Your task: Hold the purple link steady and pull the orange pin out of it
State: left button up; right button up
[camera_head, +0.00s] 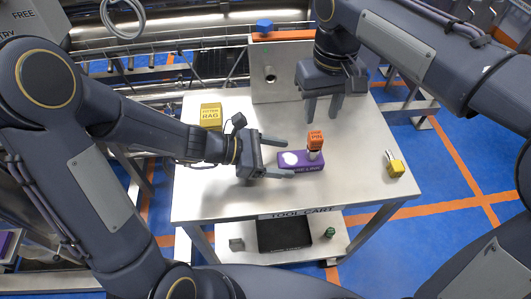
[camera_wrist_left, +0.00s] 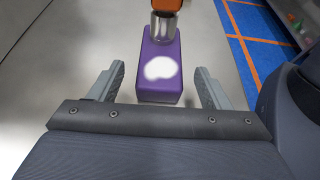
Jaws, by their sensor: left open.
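The purple link (camera_head: 301,166) lies on the metal cart top (camera_head: 235,195), with a white patch on its upper face. The orange pin (camera_head: 315,139) stands upright in the link's right end, its metal shank showing below the orange head. My left gripper (camera_head: 289,158) is open at the link's left end. In the left wrist view the purple link (camera_wrist_left: 160,92) shows between the spread fingers, with gaps at both sides. The pin's shank (camera_wrist_left: 162,27) shows at the far end. My right gripper (camera_head: 323,118) is open and empty, fingers pointing down, above and behind the pin.
A yellow rag box (camera_head: 211,115) stands at the cart's back left. A yellow tagged item (camera_head: 395,167) lies at the right. A grey panel with a round hole (camera_head: 270,76) stands at the back. The cart top's front is clear.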

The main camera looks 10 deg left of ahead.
aim_at(288, 158)
pick_arm(q)
jog(key=shift+x, duration=1.65)
jog(key=c, duration=1.2)
